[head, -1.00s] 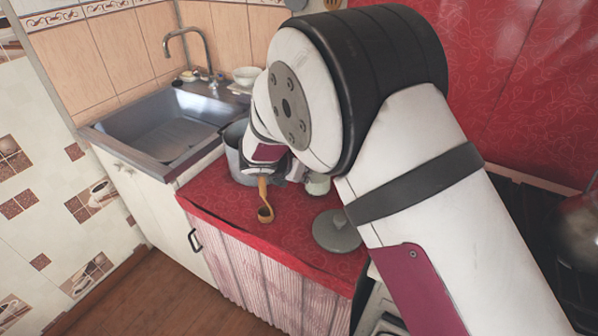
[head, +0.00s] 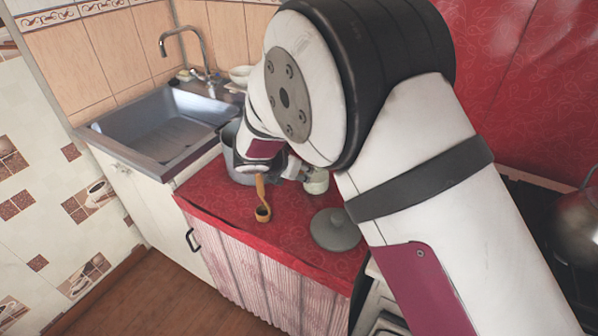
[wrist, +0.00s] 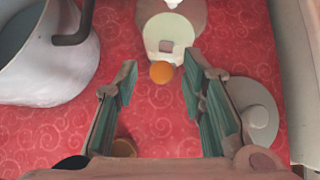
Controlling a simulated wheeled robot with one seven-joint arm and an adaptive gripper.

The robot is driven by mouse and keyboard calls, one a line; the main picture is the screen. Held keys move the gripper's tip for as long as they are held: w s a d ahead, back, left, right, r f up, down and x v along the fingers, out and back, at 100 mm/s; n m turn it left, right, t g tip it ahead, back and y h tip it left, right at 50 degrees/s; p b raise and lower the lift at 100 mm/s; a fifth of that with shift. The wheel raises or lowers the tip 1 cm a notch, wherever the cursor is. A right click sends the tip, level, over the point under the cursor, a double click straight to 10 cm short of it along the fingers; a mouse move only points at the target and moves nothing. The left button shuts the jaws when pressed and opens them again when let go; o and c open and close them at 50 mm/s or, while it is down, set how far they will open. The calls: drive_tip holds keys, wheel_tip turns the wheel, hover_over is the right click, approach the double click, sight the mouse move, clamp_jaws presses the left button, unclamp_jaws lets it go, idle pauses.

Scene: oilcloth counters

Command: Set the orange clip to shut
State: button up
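The orange clip (wrist: 161,72) shows as a small rounded orange piece at the near side of a pale cream jar (wrist: 170,32) in the wrist view. In the head view the jar (head: 317,183) stands on the red counter, partly behind my arm, and the clip cannot be made out. My gripper (wrist: 164,72) is open and empty, its green-padded fingers apart. The clip appears between the fingertips in the wrist view; whether it is level with them I cannot tell. No finger visibly touches it. Whether the clip is open or shut is unclear.
A grey pot (wrist: 45,60) stands left of the jar. A round grey lid (head: 335,230) lies on the red counter (head: 290,225) to the right. A ladle (head: 262,212) with an orange-brown handle is near the front. A sink (head: 165,125) lies beyond, left.

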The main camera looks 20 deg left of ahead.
drive_tip(key=v, duration=1)
drive_tip(key=shift+s+r, duration=0.15)
drive_tip(key=shift+s, duration=0.05)
